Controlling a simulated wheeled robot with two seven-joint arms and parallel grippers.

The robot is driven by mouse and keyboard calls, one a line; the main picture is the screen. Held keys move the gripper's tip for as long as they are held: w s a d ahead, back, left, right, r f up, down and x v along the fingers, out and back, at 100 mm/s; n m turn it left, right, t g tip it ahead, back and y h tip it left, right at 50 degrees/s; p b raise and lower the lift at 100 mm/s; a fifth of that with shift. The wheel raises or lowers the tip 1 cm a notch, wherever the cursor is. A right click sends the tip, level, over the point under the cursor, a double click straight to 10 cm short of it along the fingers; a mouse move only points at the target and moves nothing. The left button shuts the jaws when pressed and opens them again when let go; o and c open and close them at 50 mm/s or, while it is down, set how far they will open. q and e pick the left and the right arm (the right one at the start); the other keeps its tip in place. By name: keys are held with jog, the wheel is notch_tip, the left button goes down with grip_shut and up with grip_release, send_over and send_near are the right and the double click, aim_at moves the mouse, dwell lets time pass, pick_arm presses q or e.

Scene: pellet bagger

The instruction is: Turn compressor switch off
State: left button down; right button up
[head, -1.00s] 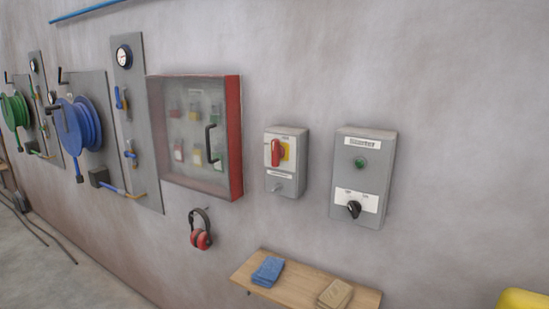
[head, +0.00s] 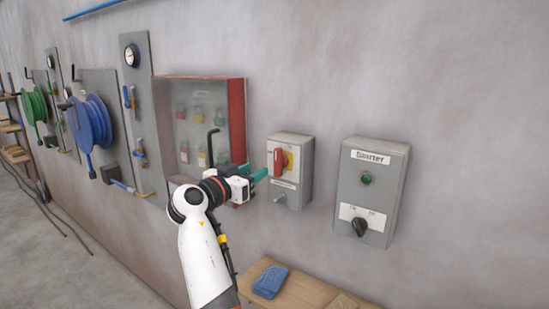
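A grey switch box (head: 290,190) on the wall carries a red rotary handle (head: 279,162) on a yellow plate, with the handle upright. To its right, a larger grey box (head: 371,190) has a label that seems to read "Starter", a green lamp (head: 367,180) and a black selector knob (head: 360,228). The small print is too blurred to tell which one is the compressor switch. My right gripper (head: 254,171) is just left of the red-handled box. Its teal fingers look apart, with nothing between them. My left gripper is out of view.
A red-framed lockout cabinet (head: 236,125) is behind and left of my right gripper, which partly covers it. A wooden shelf (head: 305,293) with a blue cloth (head: 270,281) juts out below the boxes. Hose reels (head: 90,125) hang farther left.

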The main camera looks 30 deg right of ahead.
aim_at(276, 160)
jog(key=p+x, duration=0.3)
jog(key=x, duration=0.6)
jog(key=shift+r+p, duration=0.15)
jog(key=shift+p, duration=0.25)
jog(key=shift+w+d, duration=0.25)
jog(key=shift+d, duration=0.15)
jog(key=shift+c, duration=0.2)
jog(key=c, duration=0.6)
